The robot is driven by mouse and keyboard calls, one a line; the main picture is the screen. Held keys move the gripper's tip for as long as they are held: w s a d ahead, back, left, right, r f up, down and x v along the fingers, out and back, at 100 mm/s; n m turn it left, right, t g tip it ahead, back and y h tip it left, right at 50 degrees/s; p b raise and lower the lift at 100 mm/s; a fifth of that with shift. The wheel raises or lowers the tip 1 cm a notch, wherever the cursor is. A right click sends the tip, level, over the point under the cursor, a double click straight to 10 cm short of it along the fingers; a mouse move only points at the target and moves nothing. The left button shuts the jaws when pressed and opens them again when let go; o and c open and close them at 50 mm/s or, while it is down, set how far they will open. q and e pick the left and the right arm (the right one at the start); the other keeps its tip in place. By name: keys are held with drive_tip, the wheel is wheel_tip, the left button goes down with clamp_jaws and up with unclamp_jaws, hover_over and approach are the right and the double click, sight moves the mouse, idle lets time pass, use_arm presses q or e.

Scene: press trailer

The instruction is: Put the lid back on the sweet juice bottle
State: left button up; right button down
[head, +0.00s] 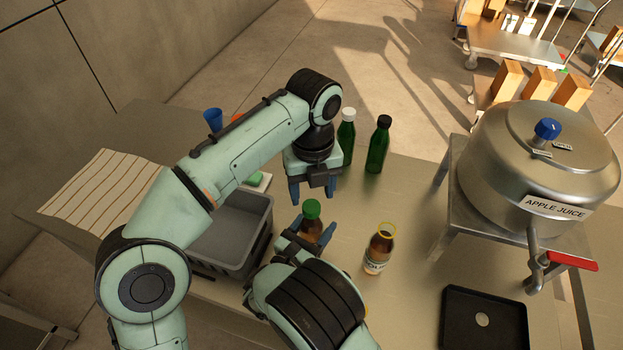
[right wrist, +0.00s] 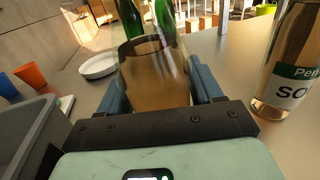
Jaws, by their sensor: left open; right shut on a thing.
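My right gripper (head: 300,238) is shut on a brown juice bottle (head: 313,229), which stands upright between its fingers. A green lid (head: 311,209) shows at the top of this bottle in the head view; I cannot tell how firmly it sits. In the right wrist view the held bottle (right wrist: 152,75) fills the space between the fingers, and its lid is not visible. My left gripper (head: 313,187) is open and empty, pointing down just above the green lid. The held bottle's label is hidden, so I cannot read whether it is the sweet one.
Another brown bottle (head: 379,253) with a yellow ring at its mouth stands to the right; its label begins "SO". Two green bottles (head: 378,148) stand behind. A grey crate (head: 232,242) is at left, a black tray (head: 460,305) front right, and a steel apple-juice pot (head: 500,160) at right.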

use_arm(q)
drive_tip(key=n, duration=0.4)
drive_tip(key=shift+d+f, duration=0.1)
drive_tip(key=shift+f, duration=0.2)
drive_tip(key=n, duration=0.5)
drive_tip(key=shift+f+g, duration=0.15)
drive_tip(key=shift+g, duration=0.25)
drive_tip(key=n, duration=0.7)
drive_tip(key=shift+n, duration=0.4)
drive_tip(key=n, duration=0.2)
drive_tip(key=r+n, duration=0.1)
drive_tip(key=n, duration=0.4)
drive_tip(key=r+n, duration=0.1)
drive_tip(key=n, duration=0.1)
drive_tip(key=shift+r+n, duration=0.1)
drive_tip(key=shift+n, duration=0.2)
drive_tip(key=n, duration=0.2)
drive_tip(key=r+n, duration=0.1)
drive_tip(key=n, duration=0.1)
drive_tip(key=shift+r+t, duration=0.1)
drive_tip(key=shift+t, duration=0.2)
drive_tip(key=n, duration=0.1)
drive_tip(key=r+n, duration=0.1)
drive_tip(key=n, duration=0.1)
drive_tip(key=shift+r+n, duration=0.1)
drive_tip(key=shift+n, duration=0.2)
